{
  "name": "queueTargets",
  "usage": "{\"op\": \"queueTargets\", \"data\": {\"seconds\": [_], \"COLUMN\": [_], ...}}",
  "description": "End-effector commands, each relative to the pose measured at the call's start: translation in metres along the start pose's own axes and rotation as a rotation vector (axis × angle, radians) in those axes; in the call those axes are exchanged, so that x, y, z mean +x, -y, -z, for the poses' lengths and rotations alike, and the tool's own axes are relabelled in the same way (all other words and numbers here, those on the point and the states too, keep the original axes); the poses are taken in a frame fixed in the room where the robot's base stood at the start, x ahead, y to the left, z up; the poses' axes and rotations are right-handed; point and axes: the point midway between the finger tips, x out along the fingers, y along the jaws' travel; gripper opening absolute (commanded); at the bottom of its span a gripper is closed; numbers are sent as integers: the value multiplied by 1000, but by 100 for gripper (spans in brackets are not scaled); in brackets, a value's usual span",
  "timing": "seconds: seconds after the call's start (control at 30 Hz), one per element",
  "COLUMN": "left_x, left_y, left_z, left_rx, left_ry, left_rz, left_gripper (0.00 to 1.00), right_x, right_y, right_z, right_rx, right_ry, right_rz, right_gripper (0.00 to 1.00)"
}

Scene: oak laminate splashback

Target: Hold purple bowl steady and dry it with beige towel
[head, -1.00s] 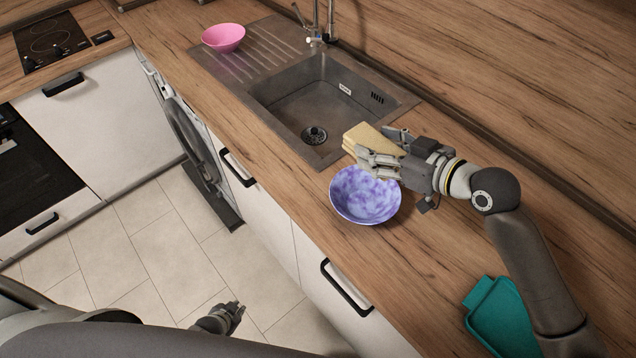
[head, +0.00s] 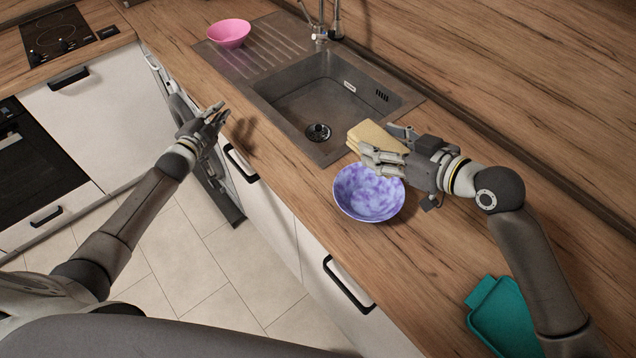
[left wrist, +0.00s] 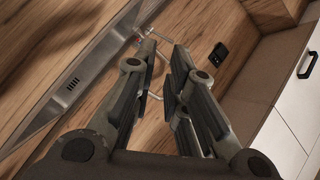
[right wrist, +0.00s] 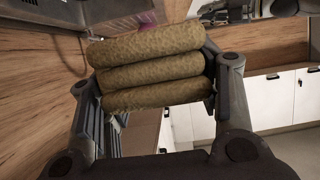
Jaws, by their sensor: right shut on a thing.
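The purple bowl (head: 368,192), mottled blue-violet, stands upright on the wooden counter in front of the sink. My right gripper (head: 378,141) is shut on the folded beige towel (head: 372,132), just above the bowl's far rim. In the head view I cannot tell whether the towel or fingers touch the bowl. In the right wrist view the towel (right wrist: 152,72) shows as stacked rolls between the fingers. My left gripper (head: 216,114) is open and empty, over the counter's front edge left of the bowl. It also shows in the left wrist view (left wrist: 162,62), its fingers apart.
The sink (head: 335,100) lies behind the bowl, with a tap (head: 324,25) at its back. A pink bowl (head: 229,34) stands on the drainer. A teal tray (head: 503,315) lies at the front right. Bare counter lies left of the bowl; drawer handles line the front.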

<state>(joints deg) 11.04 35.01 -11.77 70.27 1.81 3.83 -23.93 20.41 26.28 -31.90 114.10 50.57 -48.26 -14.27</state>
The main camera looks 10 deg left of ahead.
Motion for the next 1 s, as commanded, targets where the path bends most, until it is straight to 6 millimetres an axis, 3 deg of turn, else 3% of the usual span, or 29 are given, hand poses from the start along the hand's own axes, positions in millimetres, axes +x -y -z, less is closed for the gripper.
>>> {"op": "queueTargets", "data": {"seconds": [0.03,0.1,0.17,0.23,0.37,0.47,0.63,0.8,1.0], "left_x": [7,13,18,20,14,-2,-53,-118,-172], "left_y": [28,58,74,71,34,-2,-71,-124,-155], "left_z": [21,50,84,120,167,201,250,276,284], "left_rx": [44,106,168,238,350,450,656,851,991], "left_ry": [-40,-85,-117,-136,-159,-202,-335,-502,-647], "left_rz": [32,61,63,14,-137,-277,-543,-776,-935], "left_gripper": [14,14,14,14,14,14,14,14,14], "right_x": [0,0,0,0,0,0,0,0,0], "right_y": [0,0,0,0,0,0,0,0,0], "right_z": [1,1,1,1,1,1,1,1,1], "right_rx": [0,0,0,0,0,0,0,0,0], "right_ry": [-2,-2,-2,-2,-2,-2,-2,-2,-2], "right_rz": [0,0,0,0,0,0,0,0,0], "right_gripper": [28,28,28,28,28,28,28,28,28]}}
